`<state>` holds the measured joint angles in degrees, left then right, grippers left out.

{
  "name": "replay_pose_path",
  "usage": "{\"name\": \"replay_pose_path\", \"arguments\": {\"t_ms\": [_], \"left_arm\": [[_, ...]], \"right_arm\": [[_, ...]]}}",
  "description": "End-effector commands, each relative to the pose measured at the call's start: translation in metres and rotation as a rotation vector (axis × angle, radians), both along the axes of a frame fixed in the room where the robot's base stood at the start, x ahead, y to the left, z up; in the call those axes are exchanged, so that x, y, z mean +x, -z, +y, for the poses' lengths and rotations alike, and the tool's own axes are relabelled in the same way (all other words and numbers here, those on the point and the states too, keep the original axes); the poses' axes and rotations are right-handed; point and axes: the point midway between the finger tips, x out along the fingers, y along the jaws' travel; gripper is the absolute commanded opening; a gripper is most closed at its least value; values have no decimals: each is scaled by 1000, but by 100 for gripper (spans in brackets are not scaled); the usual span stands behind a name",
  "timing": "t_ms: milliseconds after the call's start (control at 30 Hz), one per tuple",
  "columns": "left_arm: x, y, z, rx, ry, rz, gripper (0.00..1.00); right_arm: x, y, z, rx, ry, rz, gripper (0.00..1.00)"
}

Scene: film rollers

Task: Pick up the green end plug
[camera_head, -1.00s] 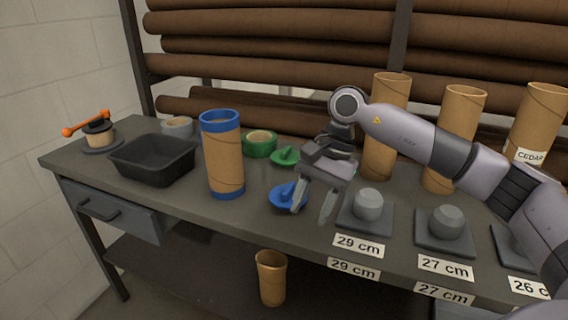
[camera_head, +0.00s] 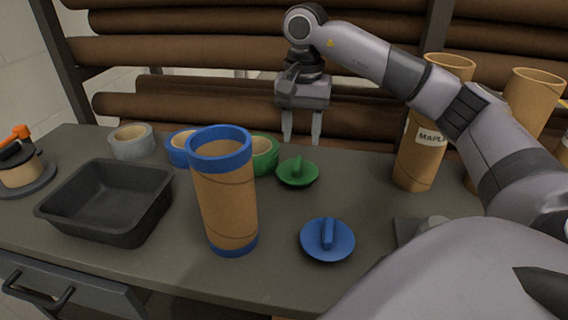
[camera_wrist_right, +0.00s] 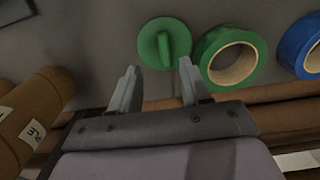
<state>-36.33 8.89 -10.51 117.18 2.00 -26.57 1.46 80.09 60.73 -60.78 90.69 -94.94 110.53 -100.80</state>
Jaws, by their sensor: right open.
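The green end plug (camera_head: 298,172) is a round disc with an upright fin-like handle. It lies on the table behind the blue end plug (camera_head: 327,240). My right gripper (camera_head: 301,138) is open and empty, pointing down beyond the plug in the head view. In the right wrist view the green plug (camera_wrist_right: 164,43) lies just ahead of my open fingertips (camera_wrist_right: 158,74), roughly midway between them. Its handle is in plain view, and the fingers appear apart from it. My left gripper is not in view.
Green tape (camera_head: 262,155) sits close beside the green plug, with blue tape (camera_head: 184,148) and grey tape (camera_head: 131,141) farther left. A blue-rimmed cardboard tube (camera_head: 226,195) and a black tray (camera_head: 108,200) stand left. A tube labelled MAPLE (camera_head: 421,150) stands right. Brown rolls (camera_head: 190,105) lie behind.

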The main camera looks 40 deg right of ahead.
Motion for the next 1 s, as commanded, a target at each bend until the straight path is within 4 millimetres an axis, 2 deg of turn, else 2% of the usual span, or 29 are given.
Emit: {"name": "replay_pose_path", "arguments": {"t_ms": [500, 800, 933, 967, 1000], "left_arm": [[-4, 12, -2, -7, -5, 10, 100], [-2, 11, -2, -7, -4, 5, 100], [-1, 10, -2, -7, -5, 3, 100], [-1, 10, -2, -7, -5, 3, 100], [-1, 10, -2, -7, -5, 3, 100]], "right_arm": [[10, 65, -1, 0, 0, 1, 47], [10, 69, 0, 0, 0, 1, 47], [10, 69, 0, 1, 0, 1, 4], [10, 69, 0, 1, 0, 1, 0], [10, 69, 0, 1, 0, 1, 0]]}}
